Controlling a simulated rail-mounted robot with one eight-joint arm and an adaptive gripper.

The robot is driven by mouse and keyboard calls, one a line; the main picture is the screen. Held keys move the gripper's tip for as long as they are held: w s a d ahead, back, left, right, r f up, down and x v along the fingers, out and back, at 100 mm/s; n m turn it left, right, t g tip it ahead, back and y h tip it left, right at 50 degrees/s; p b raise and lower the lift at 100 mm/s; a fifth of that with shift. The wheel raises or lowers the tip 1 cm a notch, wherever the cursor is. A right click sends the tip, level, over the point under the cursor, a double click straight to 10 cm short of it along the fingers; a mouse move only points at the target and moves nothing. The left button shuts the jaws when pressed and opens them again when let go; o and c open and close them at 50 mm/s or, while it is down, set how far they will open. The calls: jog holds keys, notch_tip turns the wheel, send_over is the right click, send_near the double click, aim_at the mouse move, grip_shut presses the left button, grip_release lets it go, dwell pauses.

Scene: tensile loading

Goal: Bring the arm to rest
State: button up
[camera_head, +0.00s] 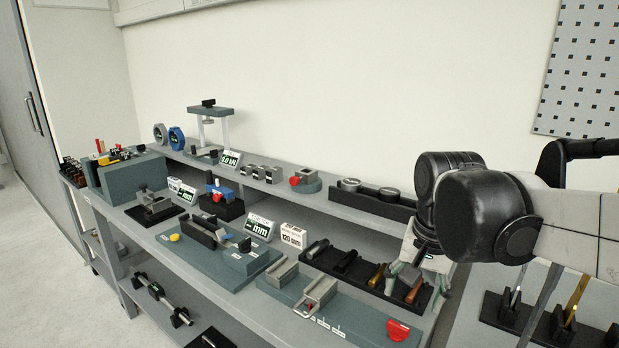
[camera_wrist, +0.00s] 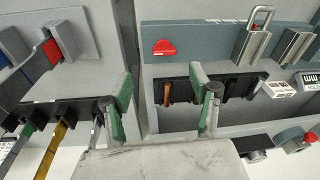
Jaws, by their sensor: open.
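My arm (camera_head: 560,228) reaches in from the right in the head view. My gripper (camera_head: 418,270) points down at the right end of the bench, over or beside a black rack (camera_head: 346,268) of tools. In the wrist view my gripper (camera_wrist: 162,84) has its two green-padded fingers spread apart, with nothing held between them. Beyond the gap are the rack's near end and an orange-brown handle (camera_wrist: 168,93). The exact height of the fingertips above the rack cannot be told.
A grey-blue fixture with a red knob (camera_head: 398,330) lies in front of the rack. A shelf behind carries cylinders (camera_head: 388,194) in a black holder. Another black rack of tools (camera_head: 530,320) stands at the right. The wall space above the bench is free.

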jog(key=s+f+n+t, duration=0.2)
jog(key=s+n+t, duration=0.3)
jog(key=s, duration=0.4)
jog(key=shift+f+n, duration=0.4)
